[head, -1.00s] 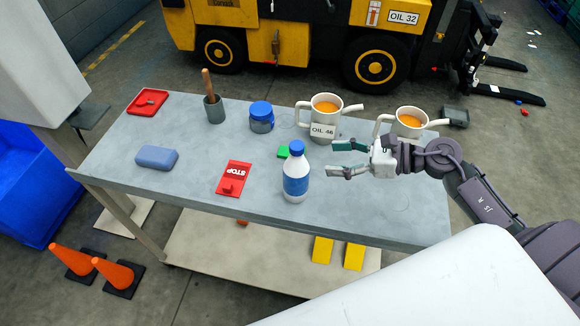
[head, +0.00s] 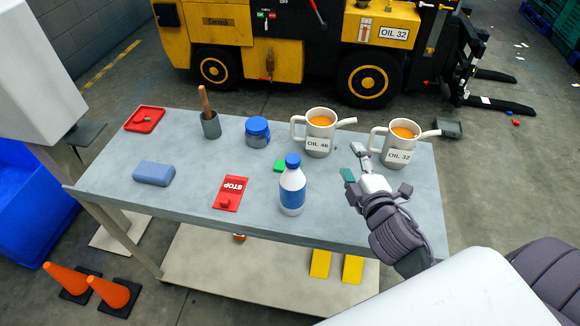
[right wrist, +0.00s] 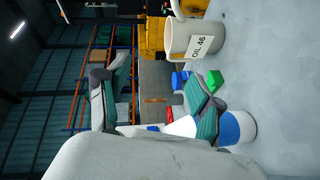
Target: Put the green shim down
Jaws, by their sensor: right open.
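The small green shim (head: 280,165) lies on the grey table behind and left of the white and blue bottle (head: 292,188), which partly hides it. In the right wrist view the shim (right wrist: 214,80) rests on the table near the OIL 46 jug (right wrist: 195,40). My right gripper (head: 353,163) is open and empty above the table, to the right of the bottle and apart from the shim. Its two spread fingers also show in the right wrist view (right wrist: 158,103). My left gripper is not in view.
The OIL 46 jug (head: 319,133) and OIL 32 jug (head: 399,144) stand behind my right gripper.

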